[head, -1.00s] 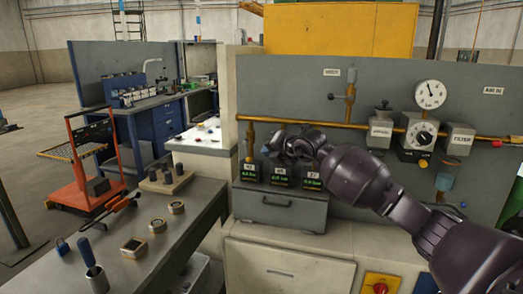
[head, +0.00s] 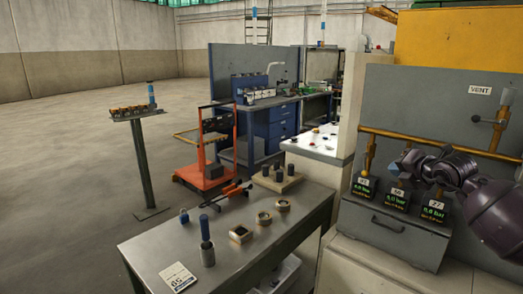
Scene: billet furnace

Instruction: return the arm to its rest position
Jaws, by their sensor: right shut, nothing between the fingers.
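My right gripper (head: 408,166) shows at the right of the head view, at the end of my dark arm. It is shut and holds nothing. It hangs in front of the grey panel (head: 400,105), just above the small pressure displays (head: 397,198). I cannot tell whether it touches them. My left gripper is not in view.
A steel table (head: 215,262) at the front bears several small parts and a blue-handled tool (head: 206,240). An orange cart (head: 207,165) and a blue workbench (head: 262,135) stand behind. A post with a small tray (head: 147,165) stands left.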

